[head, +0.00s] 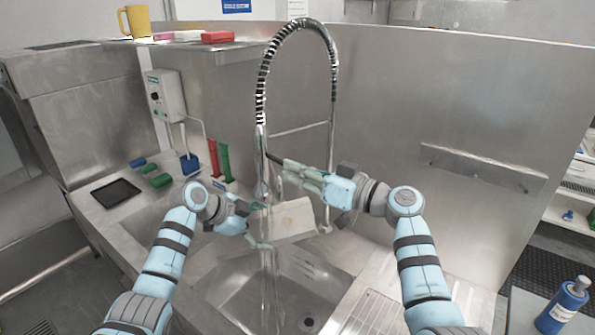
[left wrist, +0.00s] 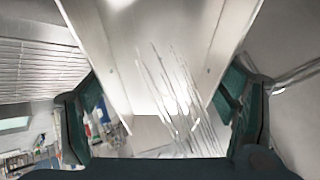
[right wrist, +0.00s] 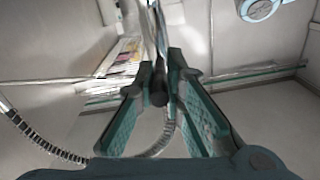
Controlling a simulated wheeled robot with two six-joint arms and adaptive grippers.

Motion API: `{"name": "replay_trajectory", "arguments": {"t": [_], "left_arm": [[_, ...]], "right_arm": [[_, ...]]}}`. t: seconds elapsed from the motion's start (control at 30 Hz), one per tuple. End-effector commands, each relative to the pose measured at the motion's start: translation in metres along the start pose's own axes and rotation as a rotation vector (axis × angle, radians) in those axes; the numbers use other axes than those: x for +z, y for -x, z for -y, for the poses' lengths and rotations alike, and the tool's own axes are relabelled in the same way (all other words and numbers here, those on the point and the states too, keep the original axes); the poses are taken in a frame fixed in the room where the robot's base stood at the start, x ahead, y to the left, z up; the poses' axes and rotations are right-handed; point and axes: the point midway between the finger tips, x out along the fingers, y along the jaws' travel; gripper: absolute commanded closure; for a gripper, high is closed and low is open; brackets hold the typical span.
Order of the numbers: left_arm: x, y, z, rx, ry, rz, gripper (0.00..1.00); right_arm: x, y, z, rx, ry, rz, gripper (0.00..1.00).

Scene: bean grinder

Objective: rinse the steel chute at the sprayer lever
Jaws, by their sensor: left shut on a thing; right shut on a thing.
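The steel chute (head: 292,218) is a pale trough held tilted over the sink, below the sprayer; it fills the middle of the left wrist view (left wrist: 130,50). My left gripper (head: 258,224) is shut on it, with one finger on either side (left wrist: 160,95). My right gripper (head: 288,172) is shut on the dark sprayer lever (head: 273,158) beside the tap column; the lever's dark end shows between the fingers in the right wrist view (right wrist: 158,98). Water streaks cross the chute and fall into the sink.
The sink basin (head: 235,285) lies below both grippers. The coiled sprayer hose (head: 262,85) arches above them. A blue bottle (head: 563,305) stands at lower right.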

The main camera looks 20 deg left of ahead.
Motion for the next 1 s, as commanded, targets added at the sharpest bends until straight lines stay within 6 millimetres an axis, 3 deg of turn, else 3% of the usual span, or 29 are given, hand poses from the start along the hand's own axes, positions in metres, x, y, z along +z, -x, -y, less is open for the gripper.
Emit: {"name": "replay_trajectory", "arguments": {"t": [0.17, 0.37, 0.57, 0.6, 0.73, 1.0], "left_arm": [[-0.001, 0.000, 0.001, -0.002, -0.001, -0.001, 0.63], [-0.001, 0.000, 0.001, -0.002, -0.001, -0.001, 0.63], [-0.001, 0.000, 0.001, -0.001, -0.001, -0.001, 0.63], [-0.001, 0.000, 0.001, -0.001, -0.001, -0.001, 0.63], [-0.001, 0.000, 0.001, -0.001, -0.001, -0.001, 0.63], [-0.001, 0.000, 0.001, -0.001, -0.001, -0.001, 0.63]], "right_arm": [[-0.003, 0.000, 0.001, 0.001, 0.002, 0.017, 1.00], [-0.014, 0.001, 0.003, 0.031, -0.003, 0.158, 1.00], [-0.013, 0.001, 0.003, 0.031, -0.005, 0.162, 1.00], [-0.013, 0.001, 0.003, 0.031, -0.005, 0.162, 0.88], [-0.013, 0.001, 0.003, 0.031, -0.005, 0.161, 0.69], [-0.013, 0.001, 0.003, 0.031, -0.005, 0.161, 0.69]]}}
